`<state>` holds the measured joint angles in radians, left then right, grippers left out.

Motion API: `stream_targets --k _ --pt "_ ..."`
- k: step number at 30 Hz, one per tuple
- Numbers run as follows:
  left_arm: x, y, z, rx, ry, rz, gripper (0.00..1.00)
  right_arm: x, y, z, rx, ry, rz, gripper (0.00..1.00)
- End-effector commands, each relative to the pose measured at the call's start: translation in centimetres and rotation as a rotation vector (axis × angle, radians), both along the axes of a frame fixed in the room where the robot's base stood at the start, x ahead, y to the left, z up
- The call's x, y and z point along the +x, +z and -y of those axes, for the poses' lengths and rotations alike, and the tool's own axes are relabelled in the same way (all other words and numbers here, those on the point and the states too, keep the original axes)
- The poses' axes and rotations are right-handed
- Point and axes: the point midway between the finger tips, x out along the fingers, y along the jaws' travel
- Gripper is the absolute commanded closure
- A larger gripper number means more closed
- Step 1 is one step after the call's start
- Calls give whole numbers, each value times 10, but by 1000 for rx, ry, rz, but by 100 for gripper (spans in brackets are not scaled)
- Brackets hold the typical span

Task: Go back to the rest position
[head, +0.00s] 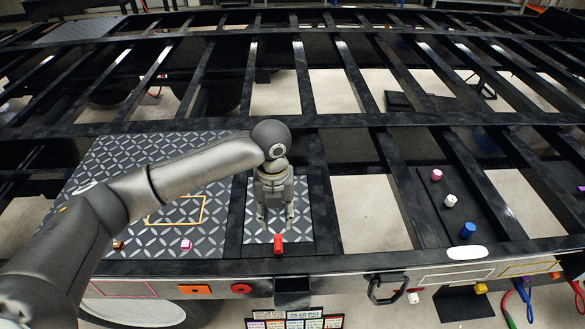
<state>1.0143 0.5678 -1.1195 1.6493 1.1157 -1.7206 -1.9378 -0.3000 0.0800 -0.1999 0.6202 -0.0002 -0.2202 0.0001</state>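My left arm comes in from the left over the trailer frame. My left gripper (275,217) points down over a small diamond-plate panel (303,232), its two fingers spread apart with nothing seen between them. A small red object (278,243) is just in front of the fingertips, at the panel's front edge; I cannot tell whether the gripper touches it. My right gripper is not in view.
A larger diamond-plate panel (120,160) lies left, with a small pink object (186,244). Pink (436,175), white (450,200) and blue (467,230) pieces sit on a dark strip at right. Black beams (340,122) with open gaps spread behind; a black handle (388,288) is on the front rail.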

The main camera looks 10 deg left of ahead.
Motion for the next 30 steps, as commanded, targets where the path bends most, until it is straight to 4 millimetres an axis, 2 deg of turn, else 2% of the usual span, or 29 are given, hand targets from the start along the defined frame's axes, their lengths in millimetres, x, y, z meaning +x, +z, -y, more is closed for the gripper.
stream_targets --k 5,8,11,15,21,26,30 --pt "-2 -3 3 -5 7 -1 64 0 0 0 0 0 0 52" --pt "-12 -13 15 -29 49 1 64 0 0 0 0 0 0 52" --pt "-30 -28 36 -78 147 7 64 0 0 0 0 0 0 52" --pt "-59 -48 67 -174 367 12 64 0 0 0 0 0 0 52" --pt "-96 -62 93 -312 760 -7 64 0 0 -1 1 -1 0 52" --pt "-122 -69 94 -403 1129 -41 64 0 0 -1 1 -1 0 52" --pt "-143 -75 78 -452 1485 -68 64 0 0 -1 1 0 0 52"
